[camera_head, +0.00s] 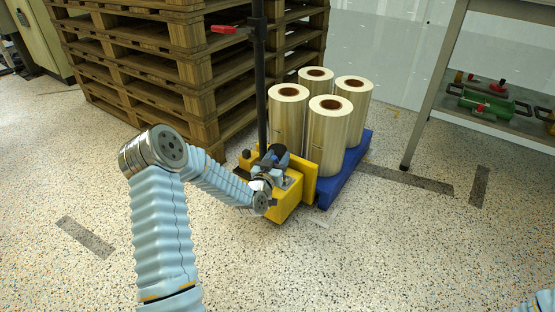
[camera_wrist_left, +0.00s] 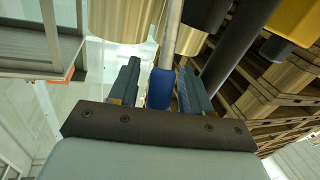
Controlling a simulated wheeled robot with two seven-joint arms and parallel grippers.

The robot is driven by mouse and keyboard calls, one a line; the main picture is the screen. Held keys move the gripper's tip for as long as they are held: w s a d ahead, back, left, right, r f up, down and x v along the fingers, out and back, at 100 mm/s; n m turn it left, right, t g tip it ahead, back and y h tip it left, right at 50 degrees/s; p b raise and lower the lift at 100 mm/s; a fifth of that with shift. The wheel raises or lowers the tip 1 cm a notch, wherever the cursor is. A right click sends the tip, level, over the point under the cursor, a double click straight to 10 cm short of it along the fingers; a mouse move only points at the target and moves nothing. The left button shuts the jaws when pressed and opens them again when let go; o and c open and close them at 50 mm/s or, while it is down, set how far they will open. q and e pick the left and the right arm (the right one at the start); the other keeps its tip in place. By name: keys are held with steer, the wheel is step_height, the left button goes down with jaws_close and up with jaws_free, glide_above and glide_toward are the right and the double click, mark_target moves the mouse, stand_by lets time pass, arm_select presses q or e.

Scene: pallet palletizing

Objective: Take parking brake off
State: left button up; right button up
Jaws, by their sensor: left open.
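A yellow pallet truck (camera_head: 281,207) with a black upright pole (camera_head: 261,90) stands in the middle of the head view. My left gripper (camera_head: 274,158) is over the truck's body, close beside the pole, with its jaws open. In the left wrist view the two fingers (camera_wrist_left: 158,90) stand apart, with a blue piece (camera_wrist_left: 160,88) showing between them. I cannot tell whether the blue piece is the parking brake or whether the fingers touch it. The arm hides part of the truck's top. My right gripper is out of view.
Several film rolls (camera_head: 329,137) stand on the blue platform (camera_head: 345,172) behind the truck's body. Stacked wooden pallets (camera_head: 150,65) are at the back left. A metal rack (camera_head: 437,85) with green and red items is at the right. The speckled floor in front is clear.

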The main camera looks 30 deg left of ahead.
arm_select(q)
jaws_close()
stand_by(0.4)
